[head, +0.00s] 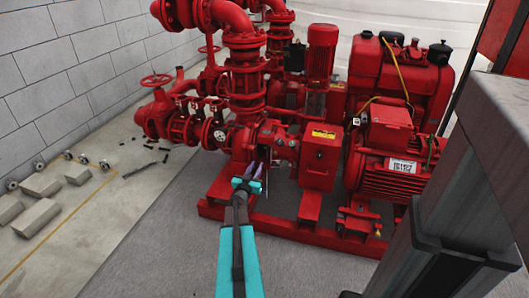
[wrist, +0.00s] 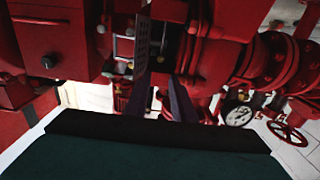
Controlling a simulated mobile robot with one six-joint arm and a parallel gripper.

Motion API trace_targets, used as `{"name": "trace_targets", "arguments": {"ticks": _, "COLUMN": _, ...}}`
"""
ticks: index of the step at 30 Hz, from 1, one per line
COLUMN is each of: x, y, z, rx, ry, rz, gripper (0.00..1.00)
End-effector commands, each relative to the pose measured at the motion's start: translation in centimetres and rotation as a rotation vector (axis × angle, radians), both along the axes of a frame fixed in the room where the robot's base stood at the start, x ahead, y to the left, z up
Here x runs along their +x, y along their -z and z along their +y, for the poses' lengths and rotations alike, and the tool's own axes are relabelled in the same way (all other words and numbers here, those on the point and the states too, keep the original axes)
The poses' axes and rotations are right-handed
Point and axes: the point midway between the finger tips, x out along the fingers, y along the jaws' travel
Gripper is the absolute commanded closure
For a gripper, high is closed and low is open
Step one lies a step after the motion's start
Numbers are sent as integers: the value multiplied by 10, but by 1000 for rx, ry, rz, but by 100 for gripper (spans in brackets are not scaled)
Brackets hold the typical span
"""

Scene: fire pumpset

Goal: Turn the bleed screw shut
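My gripper (head: 258,171) is at the red pump casing (head: 247,143), in front of its lower part. In the wrist view its two dark fingers (wrist: 161,88) stand apart with a gap between them. They reach up toward red pump parts and small metal fittings (wrist: 124,45). I see nothing clearly held between the fingers. I cannot pick out the bleed screw for certain in either view; it is too small or hidden by the fingers. Whether the fingertips touch anything I cannot tell.
A pressure gauge (head: 220,136) and a red handwheel (head: 156,80) are left of the pump. A red motor (head: 395,165) stands at right on the red base frame (head: 300,229). Grey blocks (head: 37,217) lie on the left floor. The front floor is clear.

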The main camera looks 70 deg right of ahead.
Motion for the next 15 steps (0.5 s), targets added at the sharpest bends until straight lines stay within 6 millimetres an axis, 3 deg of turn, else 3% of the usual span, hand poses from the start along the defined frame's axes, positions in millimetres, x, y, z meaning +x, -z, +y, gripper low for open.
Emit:
{"name": "trace_targets", "arguments": {"ticks": 8, "x": 2, "y": 1, "z": -15, "rx": 0, "ry": -1, "rz": -1, "gripper": 77}}
{"name": "trace_targets", "arguments": {"ticks": 15, "x": 3, "y": 2, "z": -40, "rx": 0, "ry": 0, "rz": 0, "gripper": 77}}
